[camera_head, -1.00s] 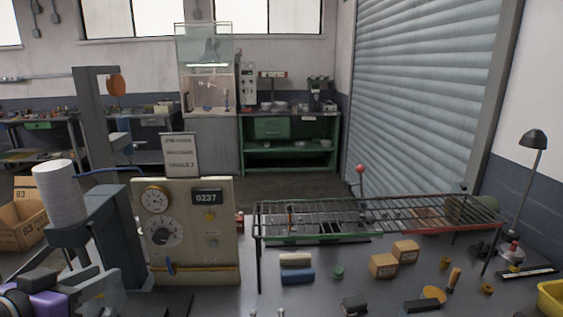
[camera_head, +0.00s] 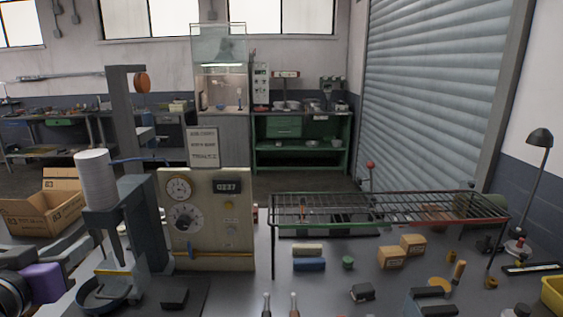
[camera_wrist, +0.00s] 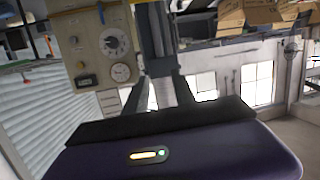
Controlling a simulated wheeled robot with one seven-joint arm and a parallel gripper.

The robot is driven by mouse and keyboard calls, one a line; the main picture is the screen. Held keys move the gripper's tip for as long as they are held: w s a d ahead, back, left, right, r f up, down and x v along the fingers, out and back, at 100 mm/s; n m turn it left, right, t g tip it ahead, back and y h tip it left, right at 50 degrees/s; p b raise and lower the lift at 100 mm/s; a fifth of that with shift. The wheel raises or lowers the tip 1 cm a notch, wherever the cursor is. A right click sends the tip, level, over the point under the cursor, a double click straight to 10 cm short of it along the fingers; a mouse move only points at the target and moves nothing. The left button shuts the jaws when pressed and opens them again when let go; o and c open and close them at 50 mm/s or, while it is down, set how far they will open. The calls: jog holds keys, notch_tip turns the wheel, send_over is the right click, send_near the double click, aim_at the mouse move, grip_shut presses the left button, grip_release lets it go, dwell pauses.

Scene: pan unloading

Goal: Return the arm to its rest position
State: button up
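My gripper (camera_wrist: 160,78) shows in the wrist view as a purple body with a black bar and two dark fingers standing apart, with nothing seen held between them. In the head view, my purple and black wrist (camera_head: 40,284) is at the lower left edge, left of the dispensing machine; the fingertips cannot be made out there. A dark round pan (camera_head: 92,302) sits low at the machine's foot, below its spout, right of my wrist and apart from it.
The grey machine (camera_head: 146,215) carries a stack of white discs (camera_head: 95,180). A beige control panel (camera_head: 207,235) stands beside it. A wire rack (camera_head: 390,208) stands over the bench to the right, with small boxes (camera_head: 412,244) near it. An open carton (camera_head: 38,215) is behind my arm.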

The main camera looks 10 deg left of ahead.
jog(key=d+f+n+y+b, duration=0.2)
jog(key=d+f+n+y, duration=0.25)
jog(key=d+f, duration=0.8)
jog(key=s+d+f+b, duration=0.1)
jog(key=s+d+f, duration=0.1)
jog(key=d+f, duration=0.5)
jog(key=s+d+f+b, duration=0.1)
jog(key=d+f, duration=0.2)
jog(key=d, duration=0.8)
jog(key=s+d+f+m+t+h+b, duration=0.1)
jog(key=s+d+f+m+t+h, duration=0.15)
jog(key=s+d, duration=0.7)
jog(key=s+d+f+m+t+h+b, duration=0.1)
jog(key=s+d+m+h, duration=0.2)
jog(key=d, duration=1.2)
jog(key=s+d+f+m+g+h+b, duration=0.1)
jog(key=s+d+f+m+h, duration=0.1)
jog(key=s+d, duration=0.3)
jog(key=s+d+f+m+g+h+b, duration=0.1)
jog(key=s+d+f+m+g+h, duration=0.1)
jog(key=s+d, duration=0.3)
jog(key=s, duration=0.3)
jog(key=shift+s+h, duration=0.15)
jog(key=shift+h, duration=0.25)
